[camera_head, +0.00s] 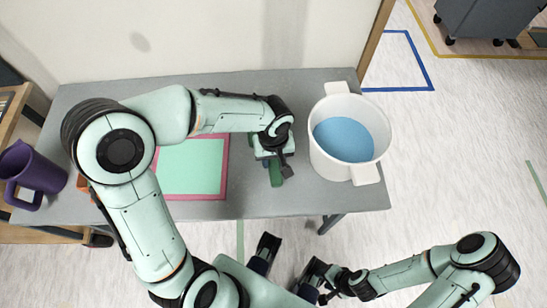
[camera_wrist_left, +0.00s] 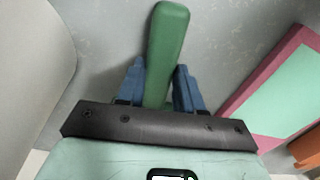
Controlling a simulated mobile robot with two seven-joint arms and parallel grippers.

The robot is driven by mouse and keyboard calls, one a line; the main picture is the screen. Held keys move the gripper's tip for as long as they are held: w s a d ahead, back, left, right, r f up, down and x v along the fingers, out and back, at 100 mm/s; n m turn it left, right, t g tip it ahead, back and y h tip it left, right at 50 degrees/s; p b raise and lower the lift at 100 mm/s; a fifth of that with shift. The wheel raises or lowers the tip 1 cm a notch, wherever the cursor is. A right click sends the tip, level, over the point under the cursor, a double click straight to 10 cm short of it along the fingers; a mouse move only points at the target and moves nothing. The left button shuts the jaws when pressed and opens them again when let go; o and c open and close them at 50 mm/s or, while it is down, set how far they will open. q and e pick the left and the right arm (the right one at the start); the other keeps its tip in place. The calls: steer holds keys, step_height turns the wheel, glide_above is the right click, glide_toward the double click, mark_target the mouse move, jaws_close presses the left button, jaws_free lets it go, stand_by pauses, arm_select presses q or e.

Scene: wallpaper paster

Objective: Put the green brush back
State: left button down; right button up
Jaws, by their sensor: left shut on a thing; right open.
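The green brush (camera_head: 276,174) shows as a green handle at my left gripper, over the grey table between the pink-edged board and the white bucket. In the left wrist view the handle (camera_wrist_left: 167,45) stands between the two blue fingers of my left gripper (camera_wrist_left: 160,85), which is shut on it. The brush's other end is hidden behind the gripper. I cannot tell whether the brush touches the table. The white bucket (camera_head: 322,168), with blue content, stands just right of the left gripper. My right gripper (camera_head: 312,283) is open, low in the head view, off the table's front edge.
A board with a pink border (camera_head: 222,185) and mint surface lies left of the brush, partly under my left arm. A purple jug (camera_head: 38,170) stands at the far left. The grey table (camera_head: 300,205) is bare in front of the bucket. A wall runs behind.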

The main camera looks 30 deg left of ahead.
arm_select(q)
steer(key=c, duration=0.7)
jaws_free()
steer(key=shift+c, duration=0.2)
steer(key=shift+f, duration=0.1)
step_height(320, 180, up, 13)
steer(key=p, duration=0.2)
steer(key=shift+d, duration=0.4)
steer(key=shift+s, duration=0.1)
